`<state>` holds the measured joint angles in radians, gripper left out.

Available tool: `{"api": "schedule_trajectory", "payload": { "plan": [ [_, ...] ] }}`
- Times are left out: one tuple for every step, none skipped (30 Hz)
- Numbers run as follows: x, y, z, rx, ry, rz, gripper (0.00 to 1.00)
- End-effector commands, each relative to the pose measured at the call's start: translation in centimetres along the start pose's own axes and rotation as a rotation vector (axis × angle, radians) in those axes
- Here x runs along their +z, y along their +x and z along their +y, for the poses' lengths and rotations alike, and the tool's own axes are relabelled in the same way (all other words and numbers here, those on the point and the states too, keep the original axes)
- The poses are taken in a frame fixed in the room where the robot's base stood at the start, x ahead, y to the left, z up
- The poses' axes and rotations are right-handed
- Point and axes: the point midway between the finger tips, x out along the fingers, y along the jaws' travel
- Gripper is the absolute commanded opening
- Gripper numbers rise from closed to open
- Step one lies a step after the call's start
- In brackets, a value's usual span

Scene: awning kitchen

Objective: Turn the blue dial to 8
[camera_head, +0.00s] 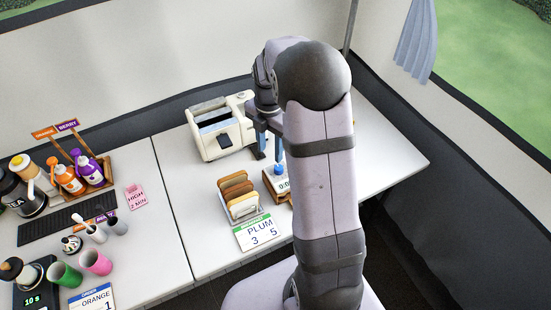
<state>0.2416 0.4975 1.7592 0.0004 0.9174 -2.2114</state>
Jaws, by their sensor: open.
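The blue dial (279,168) sits on a small timer box (268,184) with a wooden side and a light face. Its display (284,185) reads "0:0" with the rest hidden by my arm. My gripper (268,148) points down just above and behind the dial. Its blue-grey fingers are apart with nothing visible between them. One finger is at the left of the dial and the other is close over its top; I cannot tell whether either touches it. The dial's number marks are not readable.
A white toaster (222,125) stands close to the left of my gripper. Bottles (88,165) and cups (96,262) fill the left table. The right tabletop (385,150) is clear.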

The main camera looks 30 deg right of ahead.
Motion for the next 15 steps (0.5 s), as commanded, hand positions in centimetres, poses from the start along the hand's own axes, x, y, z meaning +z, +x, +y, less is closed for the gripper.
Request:
{"api": "schedule_trajectory", "payload": {
  "plan": [
    [0.7,0.0,-0.7,-0.012,-0.026,-0.009,0.41],
    [1.1,0.1,-1.0,-0.018,-0.041,-0.014,0.41],
    [1.4,0.2,-1.3,-0.024,-0.057,-0.019,0.41],
    [1.5,0.2,-1.4,-0.026,-0.065,-0.021,0.41],
    [1.6,0.2,-1.5,-0.028,-0.07,-0.022,0.41],
    [1.6,0.3,-1.6,-0.029,-0.074,-0.023,0.41],
    [1.6,0.3,-1.6,-0.03,-0.076,-0.024,0.41],
    [1.6,0.3,-1.6,-0.03,-0.076,-0.023,0.41],
    [1.6,0.4,-1.6,-0.03,-0.076,-0.023,0.41],
    [1.6,0.5,-1.6,-0.03,-0.075,-0.023,0.41],
    [1.6,0.7,-1.6,-0.031,-0.075,-0.022,0.41],
    [1.6,0.9,-1.6,-0.031,-0.075,-0.021,0.41],
    [1.6,1.2,-1.6,-0.032,-0.074,-0.021,0.41],
    [1.6,1.5,-1.6,-0.032,-0.074,-0.021,0.41],
    [1.6,1.9,-1.7,-0.033,-0.074,-0.02,0.41]
  ]
}}
